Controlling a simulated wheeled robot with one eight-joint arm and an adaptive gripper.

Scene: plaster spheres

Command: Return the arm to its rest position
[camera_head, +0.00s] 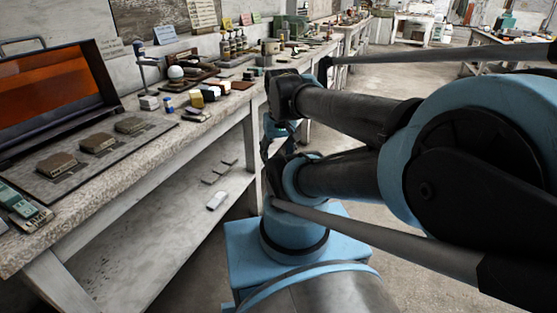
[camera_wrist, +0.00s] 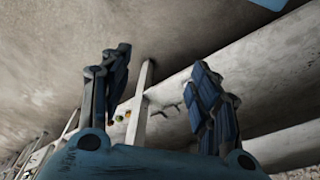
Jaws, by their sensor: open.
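My arm stretches across the right half of the head view and is folded, in blue and dark grey links. My gripper (camera_wrist: 163,70) shows in the wrist view with its two dark blue fingers wide apart and nothing between them. In the head view only a small part of it shows beside the bench front, mostly hidden behind arm links. A white plaster sphere (camera_head: 176,71) sits at the back of the bench, well away from my gripper.
A long workbench (camera_head: 150,160) runs along the left, holding an orange-windowed case (camera_head: 50,90), a dark mat with several grey blocks, small boxes and bottles. A lower shelf (camera_head: 150,240) lies beneath. Open concrete floor (camera_head: 385,75) shows behind my arm, with other tables farther back.

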